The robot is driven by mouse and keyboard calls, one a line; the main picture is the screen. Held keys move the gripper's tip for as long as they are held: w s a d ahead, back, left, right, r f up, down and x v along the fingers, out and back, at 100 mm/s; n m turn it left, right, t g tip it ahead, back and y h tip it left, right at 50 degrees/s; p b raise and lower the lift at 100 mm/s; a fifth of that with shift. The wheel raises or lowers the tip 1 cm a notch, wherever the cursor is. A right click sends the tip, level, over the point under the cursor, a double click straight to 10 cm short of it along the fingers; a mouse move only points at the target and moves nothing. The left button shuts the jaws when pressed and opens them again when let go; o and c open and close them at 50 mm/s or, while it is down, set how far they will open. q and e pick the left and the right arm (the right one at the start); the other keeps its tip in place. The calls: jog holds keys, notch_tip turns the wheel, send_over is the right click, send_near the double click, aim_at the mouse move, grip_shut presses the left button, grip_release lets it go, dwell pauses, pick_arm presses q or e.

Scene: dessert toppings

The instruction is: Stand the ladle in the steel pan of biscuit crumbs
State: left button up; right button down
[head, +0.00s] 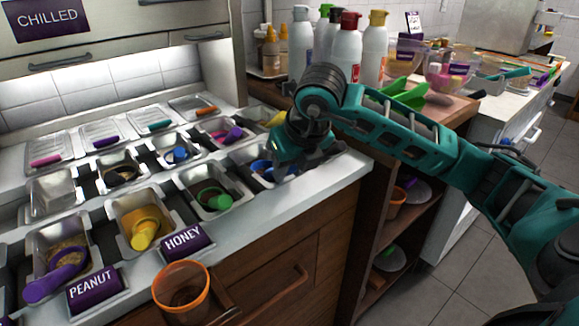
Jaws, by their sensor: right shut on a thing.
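My right gripper (284,172) reaches down over the steel pan (254,178) at the right end of the front row. It is shut on what looks like a blue ladle (261,167). The gripper hides most of the ladle and part of this pan, so I cannot tell whether the ladle touches the contents. No label on this pan is readable, and I cannot make out whether it holds biscuit crumbs. My left gripper is not in view.
Nearby pans hold a green ladle (218,201), a yellow ladle (145,234) and a purple ladle (58,277). An orange tub (183,290) hangs at the counter's front. Bottles (344,48) stand behind my right arm. Open shelves lie below.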

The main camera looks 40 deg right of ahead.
jog(key=shift+f, duration=0.1)
dwell(0.4)
dwell(0.5)
jog(key=shift+c, duration=1.6)
grip_release()
jog(key=shift+r+p, duration=1.15)
jog(key=shift+r, duration=0.6)
jog(key=shift+r+p, duration=1)
jog(key=shift+r, duration=0.45)
jog(key=shift+r+p, duration=0.6)
jog(key=shift+r, duration=0.25)
